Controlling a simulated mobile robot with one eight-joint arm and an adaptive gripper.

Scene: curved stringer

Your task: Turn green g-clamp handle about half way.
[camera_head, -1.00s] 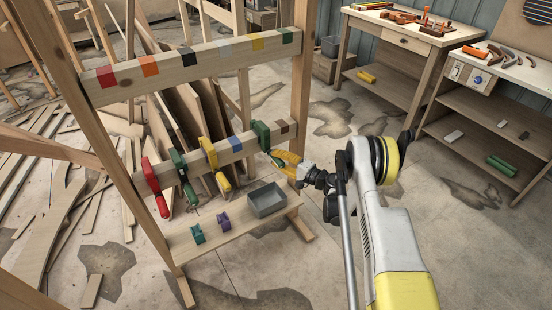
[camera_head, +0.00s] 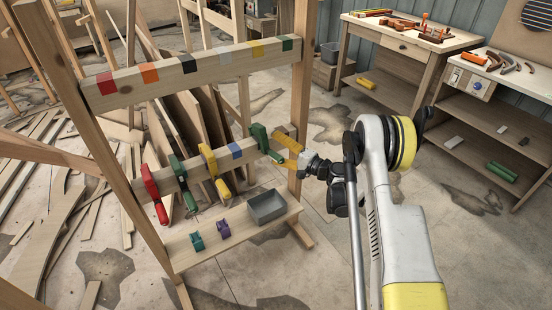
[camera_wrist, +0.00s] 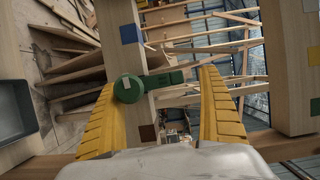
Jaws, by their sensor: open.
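A green g-clamp (camera_head: 259,136) is on the right part of the lower wooden beam (camera_head: 225,155). In the wrist view, a green round part of the clamp (camera_wrist: 129,89) with a bar pointing right (camera_wrist: 162,80) shows ahead of the beam. My gripper (camera_head: 281,146) is at the right end of the beam, beside this clamp. Its yellow fingers are open, on either side of the green part and bar in the wrist view (camera_wrist: 160,78), with gaps visible.
Red (camera_head: 152,188) and yellow (camera_head: 212,170) clamps hang on the beam. A shelf below holds a grey bin (camera_head: 267,206), a teal clamp (camera_head: 197,241) and a purple clamp (camera_head: 223,228). A wooden post (camera_head: 303,85) stands close by my gripper.

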